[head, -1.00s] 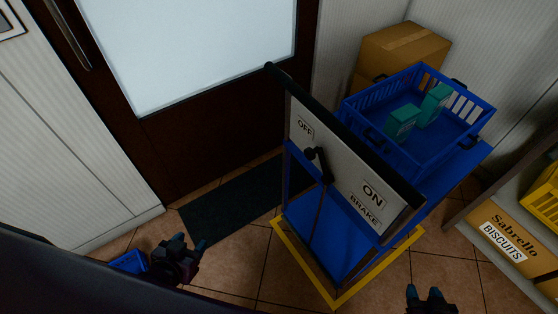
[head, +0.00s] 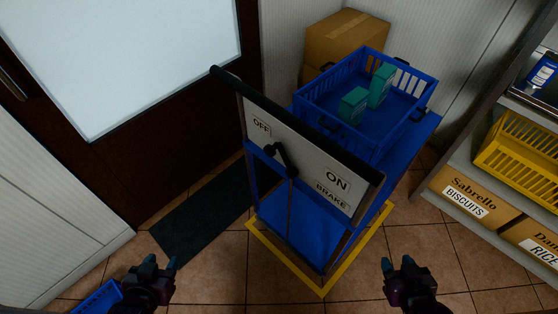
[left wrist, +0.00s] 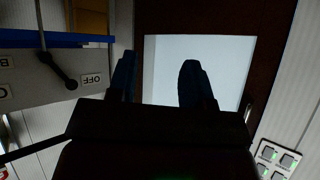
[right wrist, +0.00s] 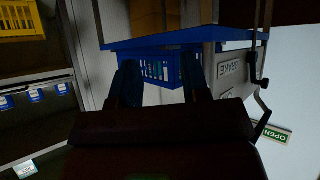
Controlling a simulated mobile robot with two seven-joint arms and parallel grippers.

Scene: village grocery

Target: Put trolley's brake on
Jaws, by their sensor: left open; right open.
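The blue trolley (head: 300,220) stands ahead with a grey upright panel facing me. The panel carries an OFF sign (head: 261,126) at left and an ON sign (head: 336,180) above the word BRAKE at right. Between them is the black brake lever (head: 281,158); its upper-left end lies near OFF. The lever also shows in the left wrist view (left wrist: 58,70), beside OFF. My left gripper (head: 161,263) is open and empty, low and left of the trolley. My right gripper (head: 397,265) is open and empty, low and right of it. Neither touches the trolley.
A blue crate (head: 310,112) with two teal boxes sits on the trolley. Yellow floor marking (head: 268,255) surrounds its base. A shelf (head: 470,215) with boxes and a yellow crate (head: 510,160) is at right. A dark mat (head: 195,215) lies before the door. Cardboard boxes (head: 345,40) stand behind.

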